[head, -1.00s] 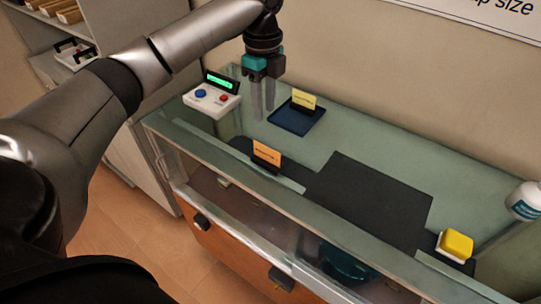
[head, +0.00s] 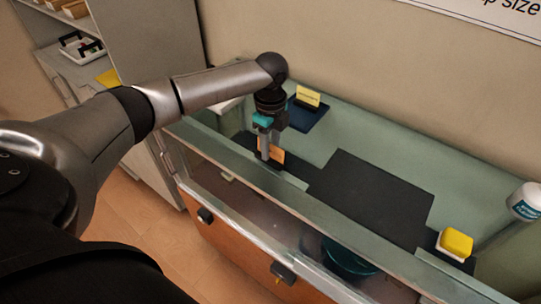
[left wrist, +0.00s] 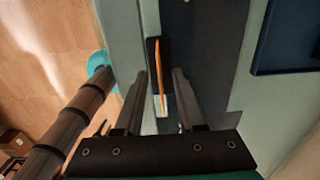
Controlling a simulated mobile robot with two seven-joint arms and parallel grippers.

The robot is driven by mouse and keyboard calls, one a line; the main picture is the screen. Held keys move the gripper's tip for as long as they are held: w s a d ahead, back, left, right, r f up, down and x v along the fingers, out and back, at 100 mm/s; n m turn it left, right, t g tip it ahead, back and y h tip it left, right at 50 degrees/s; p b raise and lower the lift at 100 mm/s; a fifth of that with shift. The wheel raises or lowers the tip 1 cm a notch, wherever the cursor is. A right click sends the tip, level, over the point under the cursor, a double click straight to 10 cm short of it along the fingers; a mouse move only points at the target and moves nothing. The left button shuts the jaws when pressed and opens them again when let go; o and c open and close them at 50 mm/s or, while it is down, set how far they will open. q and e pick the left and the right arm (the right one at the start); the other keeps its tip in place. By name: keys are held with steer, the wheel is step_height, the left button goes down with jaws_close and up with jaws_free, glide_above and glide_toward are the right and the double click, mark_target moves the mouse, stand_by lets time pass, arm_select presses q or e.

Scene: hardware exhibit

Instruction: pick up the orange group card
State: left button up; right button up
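The orange group card (head: 277,154) stands upright in a small black holder on the glass-topped case, partly hidden by my left gripper (head: 269,156). In the left wrist view the card (left wrist: 159,75) shows nearly edge-on, with its black holder (left wrist: 153,46) under it. My left gripper (left wrist: 162,76) is open and points down at the card. One finger is on each side of the card, with visible gaps between fingers and card. My right gripper is not in view.
A yellow card (head: 307,97) stands by a dark blue tray (head: 302,117) behind the gripper. A dark mat (head: 370,200) lies to the right. A yellow block (head: 457,242) and a white bottle (head: 525,202) stand at the far right.

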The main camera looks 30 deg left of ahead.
arm_select(q)
jaws_close()
stand_by(1.4)
